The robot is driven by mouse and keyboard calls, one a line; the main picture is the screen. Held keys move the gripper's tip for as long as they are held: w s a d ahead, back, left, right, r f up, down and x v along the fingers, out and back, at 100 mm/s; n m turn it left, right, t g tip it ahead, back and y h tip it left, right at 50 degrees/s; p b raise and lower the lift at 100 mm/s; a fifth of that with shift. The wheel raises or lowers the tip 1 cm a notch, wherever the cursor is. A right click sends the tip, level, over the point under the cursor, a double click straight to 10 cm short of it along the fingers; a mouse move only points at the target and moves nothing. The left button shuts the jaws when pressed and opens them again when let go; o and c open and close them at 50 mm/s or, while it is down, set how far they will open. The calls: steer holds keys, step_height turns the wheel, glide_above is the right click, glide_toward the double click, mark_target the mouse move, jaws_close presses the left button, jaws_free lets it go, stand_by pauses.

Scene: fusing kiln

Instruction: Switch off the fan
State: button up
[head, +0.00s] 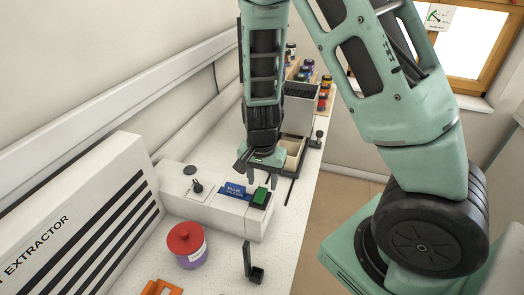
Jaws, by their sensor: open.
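The white extractor unit (85,220), lettered "EXTRACTOR" and with dark slots, stands along the wall at the left. A low white box (225,210) joins its right end. On the box are a black toggle or knob (197,187) on a light plate, a blue label (235,193) and a green button or rocker (261,197) in a dark frame. Which of these works the fan cannot be told. My gripper (268,185) points down, open and empty, just behind and above the green control. Contact with the box cannot be judged.
A purple jar with a red lid (187,246) stands in front of the box. Behind my gripper are a grey-white bin (299,108) and several coloured jars (322,95).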

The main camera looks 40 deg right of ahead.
mark_target(262, 191)
step_height(262, 191, up, 16)
steer(key=p, duration=0.2)
steer(key=shift+s+a, duration=0.2)
steer(key=shift+a, duration=0.05)
steer(key=shift+f, duration=0.1)
